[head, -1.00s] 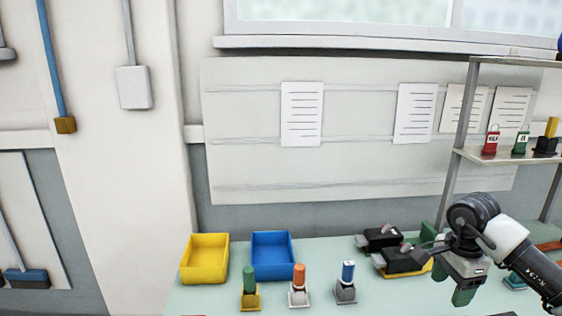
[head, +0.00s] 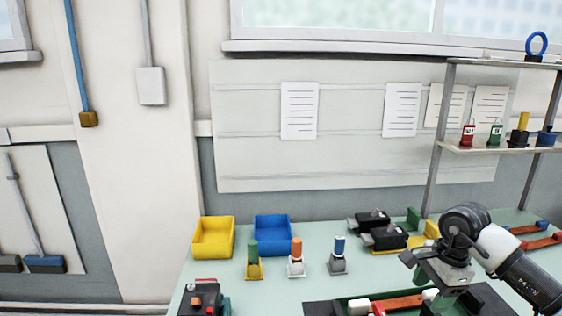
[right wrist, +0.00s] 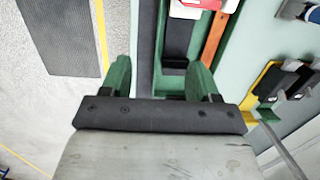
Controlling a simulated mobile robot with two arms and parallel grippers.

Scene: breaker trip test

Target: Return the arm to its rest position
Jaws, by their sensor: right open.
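My right arm comes in from the right in the head view, over the right part of the bench (head: 350,275). Its gripper (head: 436,288) points down with green fingers, above or beside a dark tray (head: 322,309) at the bench's front. In the right wrist view the two fingers of the gripper (right wrist: 160,78) are spread apart with nothing between them. Beyond them lie a green-edged holder and an orange strip (right wrist: 213,38). I cannot tell whether the fingers touch the holder. My left gripper is not in view.
A yellow bin (head: 213,238) and a blue bin (head: 272,236) stand at the back left. Coloured-handled pieces stand before them. Black devices (head: 384,237) sit near the shelf post. A red-topped black box (head: 204,298) is front left. The shelf (head: 490,147) holds small tags.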

